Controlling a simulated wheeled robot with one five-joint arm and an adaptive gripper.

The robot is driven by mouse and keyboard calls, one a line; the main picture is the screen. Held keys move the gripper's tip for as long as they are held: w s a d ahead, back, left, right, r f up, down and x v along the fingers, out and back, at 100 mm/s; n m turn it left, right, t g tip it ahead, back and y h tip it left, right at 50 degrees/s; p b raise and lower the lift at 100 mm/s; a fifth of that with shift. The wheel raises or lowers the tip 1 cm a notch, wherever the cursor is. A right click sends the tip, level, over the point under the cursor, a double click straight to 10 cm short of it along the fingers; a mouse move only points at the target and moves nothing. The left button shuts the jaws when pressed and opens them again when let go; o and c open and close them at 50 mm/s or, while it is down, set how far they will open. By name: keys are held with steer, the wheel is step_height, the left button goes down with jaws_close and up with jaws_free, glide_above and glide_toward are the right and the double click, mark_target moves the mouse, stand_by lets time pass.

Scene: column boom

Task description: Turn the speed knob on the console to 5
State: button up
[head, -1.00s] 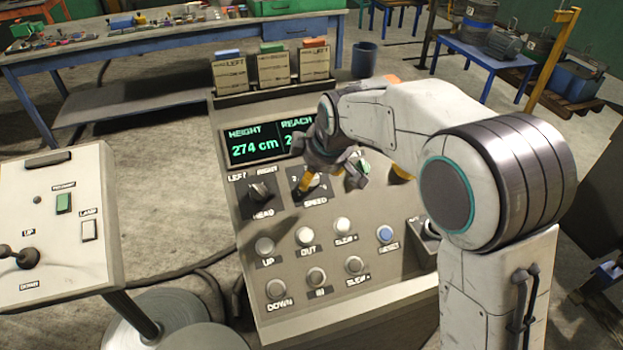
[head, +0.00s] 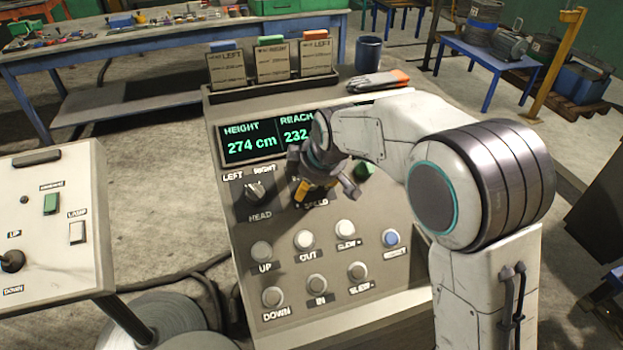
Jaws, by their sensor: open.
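The console (head: 235,205) has a sloped grey panel with a green-lit display (head: 250,142) reading HEIGHT 274 cm and REACH 232, the rest hidden by my arm. The SPEED label (head: 315,203) shows just below my gripper (head: 312,190). My gripper is low over the speed dial, with a yellow fingertip at its left side, and hides the knob and most of its scale. I cannot tell where the knob points or whether the fingers touch it. The jaws are open.
Left of the gripper is the black HEAD knob (head: 254,192). Below are several round buttons, including a blue one (head: 391,238). A green button (head: 365,169) sits right of the gripper. Card holders, a blue cup (head: 368,53) and gloves (head: 378,82) stand behind. A lever box (head: 50,230) is at left.

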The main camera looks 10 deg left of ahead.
steer(key=c, duration=1.2)
steer(key=shift+b, duration=0.35)
steer(key=shift+f+m+b, duration=0.15)
steer(key=shift+m+b, duration=0.45)
steer(key=shift+b, duration=0.15)
steer(key=shift+r+m+b, duration=0.2)
steer(key=shift+m+b, duration=1.25)
steer(key=shift+m, duration=0.65)
steer(key=shift+r, duration=0.1)
steer(key=o, duration=1.2)
